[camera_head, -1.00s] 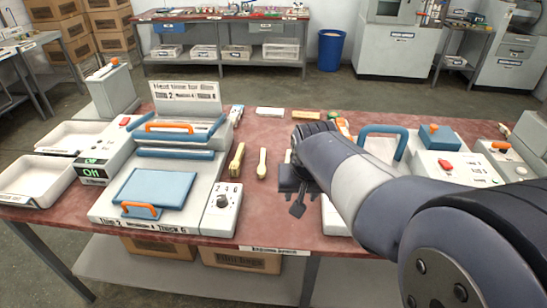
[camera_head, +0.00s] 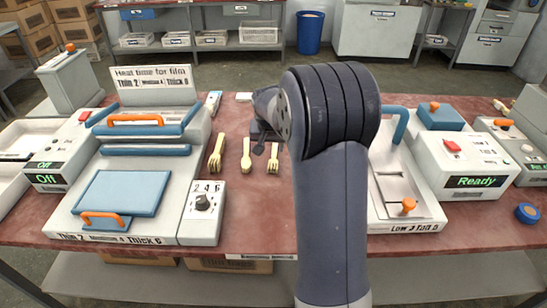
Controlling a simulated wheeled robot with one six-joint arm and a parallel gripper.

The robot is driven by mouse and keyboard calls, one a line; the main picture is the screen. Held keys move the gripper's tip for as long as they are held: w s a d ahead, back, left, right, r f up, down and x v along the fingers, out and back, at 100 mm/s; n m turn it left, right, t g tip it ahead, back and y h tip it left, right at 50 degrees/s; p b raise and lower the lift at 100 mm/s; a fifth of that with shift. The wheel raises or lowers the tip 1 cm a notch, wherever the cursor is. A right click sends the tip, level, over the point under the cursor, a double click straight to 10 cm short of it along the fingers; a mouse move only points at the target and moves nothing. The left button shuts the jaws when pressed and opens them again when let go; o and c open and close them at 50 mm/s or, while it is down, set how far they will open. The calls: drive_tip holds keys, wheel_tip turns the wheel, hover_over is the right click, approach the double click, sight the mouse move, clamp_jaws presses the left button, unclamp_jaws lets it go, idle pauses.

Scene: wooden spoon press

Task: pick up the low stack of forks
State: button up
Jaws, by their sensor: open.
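Three pale yellow wooden cutlery pieces or stacks lie in a row on the red table. The right one (camera_head: 273,158) looks low and fork-shaped, with its tines toward me. The middle one (camera_head: 246,156) looks narrow and flat-ended. The left one (camera_head: 216,153) looks thicker and taller. How many forks each holds is too small to tell. My gripper (camera_head: 263,139) is open and empty, just beyond and above the right one, apart from it as far as I can tell. My arm hides part of the gripper and the table behind it.
A grey press with a blue plate (camera_head: 124,192) and a dial box (camera_head: 203,205) stand on the left. The red table (camera_head: 255,215) is clear in front of the cutlery.

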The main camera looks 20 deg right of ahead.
sight(274, 154)
drive_tip(key=shift+x, duration=2.75)
drive_tip(key=shift+d+r, duration=0.1)
drive_tip(key=shift+d, duration=0.1)
drive_tip(key=shift+s, duration=0.1)
drive_tip(key=shift+c, duration=0.4)
clamp_jaws()
